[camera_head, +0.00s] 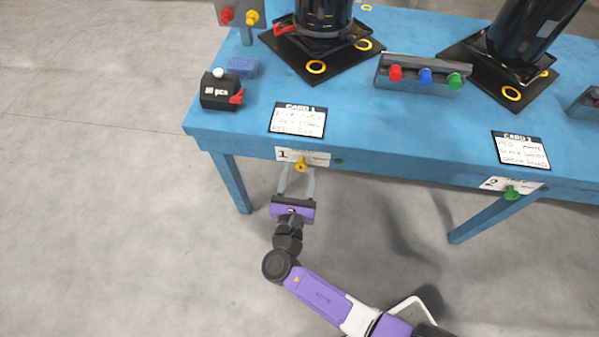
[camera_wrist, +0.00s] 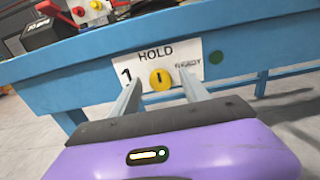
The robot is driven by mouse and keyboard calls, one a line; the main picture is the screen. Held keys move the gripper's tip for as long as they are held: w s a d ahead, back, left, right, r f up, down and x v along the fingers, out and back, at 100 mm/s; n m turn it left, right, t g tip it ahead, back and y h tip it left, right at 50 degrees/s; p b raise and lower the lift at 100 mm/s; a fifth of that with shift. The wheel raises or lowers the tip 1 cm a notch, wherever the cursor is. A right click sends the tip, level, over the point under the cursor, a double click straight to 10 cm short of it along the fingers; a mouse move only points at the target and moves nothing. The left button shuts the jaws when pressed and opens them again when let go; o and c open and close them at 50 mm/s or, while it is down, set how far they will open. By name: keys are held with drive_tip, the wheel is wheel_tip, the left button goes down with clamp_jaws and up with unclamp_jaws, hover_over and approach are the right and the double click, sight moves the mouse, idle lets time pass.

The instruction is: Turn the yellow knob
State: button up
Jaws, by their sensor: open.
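The yellow knob (camera_head: 301,164) is on the front edge of the blue table, on a white plate marked 1. In the wrist view the yellow knob (camera_wrist: 160,79) shows as a round disc with a dark mark on it, on the plate (camera_wrist: 188,57) that reads HOLD and READY. My gripper (camera_head: 298,168) is open, with its fingers pointing at the table edge. In the wrist view its two fingers (camera_wrist: 160,87) stand to the left and right of the knob. I cannot tell whether they touch it.
A green dot (camera_wrist: 216,57) is right of the plate. A green knob (camera_head: 511,192) sits on plate 2 further right. The blue table (camera_head: 400,140) carries cards, a black box (camera_head: 219,93), a button panel (camera_head: 421,76) and dark cylinders. Floor is clear left of the table.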

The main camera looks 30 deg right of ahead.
drive_tip(key=shift+w+d, duration=0.15)
drive_tip(key=shift+c, duration=0.2)
clamp_jaws()
